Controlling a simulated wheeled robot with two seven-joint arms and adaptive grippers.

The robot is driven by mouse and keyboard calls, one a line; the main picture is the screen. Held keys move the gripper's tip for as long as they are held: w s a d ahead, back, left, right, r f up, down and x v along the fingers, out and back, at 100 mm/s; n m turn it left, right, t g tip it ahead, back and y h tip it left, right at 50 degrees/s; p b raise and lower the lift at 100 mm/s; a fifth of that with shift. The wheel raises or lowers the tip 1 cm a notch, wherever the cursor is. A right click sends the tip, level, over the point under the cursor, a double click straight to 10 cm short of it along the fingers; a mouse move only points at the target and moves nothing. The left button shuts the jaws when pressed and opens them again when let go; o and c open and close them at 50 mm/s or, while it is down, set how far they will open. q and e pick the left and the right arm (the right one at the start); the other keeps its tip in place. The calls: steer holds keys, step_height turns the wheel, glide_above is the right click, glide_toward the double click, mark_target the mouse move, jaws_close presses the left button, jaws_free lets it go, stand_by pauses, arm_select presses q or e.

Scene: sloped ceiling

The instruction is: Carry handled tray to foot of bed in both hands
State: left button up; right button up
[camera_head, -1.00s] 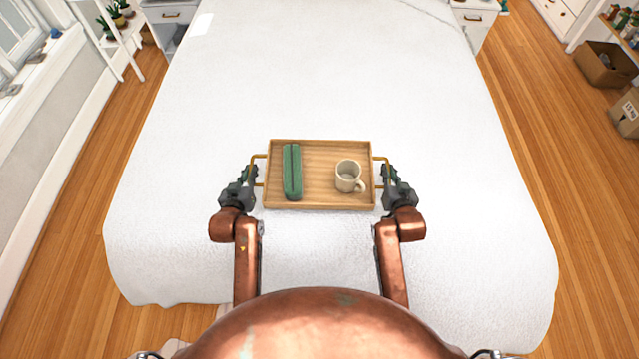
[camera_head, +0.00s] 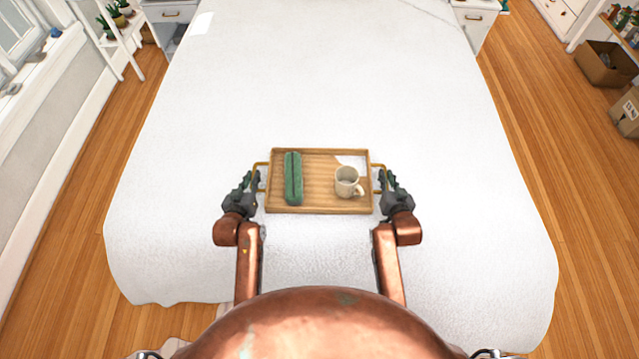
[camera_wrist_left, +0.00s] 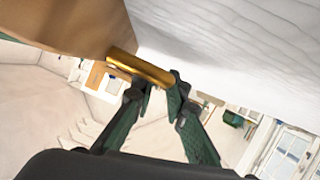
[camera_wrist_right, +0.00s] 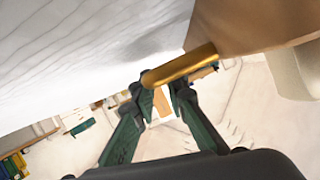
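The wooden handled tray (camera_head: 322,200) is level, low over the white bed, with a gold handle on each short side. Whether its underside touches the bed I cannot tell. A long green item (camera_head: 293,178) and a pale mug (camera_head: 346,184) are on it, the mug upright. My left gripper (camera_head: 252,182) is at the left handle, and its fingers close around the gold bar (camera_wrist_left: 140,68) in the left wrist view. My right gripper (camera_head: 385,182) is likewise shut around the right handle (camera_wrist_right: 180,65). The fingertips are partly hidden by the bars.
The bed (camera_head: 330,90) has wide free surface around and beyond the tray. A white patch covers the tray's far right corner; I cannot tell if it is light or cloth. Cardboard boxes (camera_head: 606,65) stand on the floor at right, a plant stand (camera_head: 118,40) at far left.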

arm_select(q)
steer(key=o, duration=0.3)
steer(key=shift+r, duration=0.15)
arm_select(e)
steer(key=o, duration=0.3)
steer(key=shift+r, duration=0.1)
arm_select(q)
steer(key=v, duration=0.5)
steer(key=s, duration=0.7)
steer(key=s+a, duration=0.1)
steer(key=s, duration=0.3)
steer(key=shift+s+a, duration=0.1)
steer(key=shift+s, duration=0.35)
arm_select(e)
steer(key=shift+s+r, duration=0.1)
steer(key=shift+s, duration=0.35)
steer(key=v, duration=1.1)
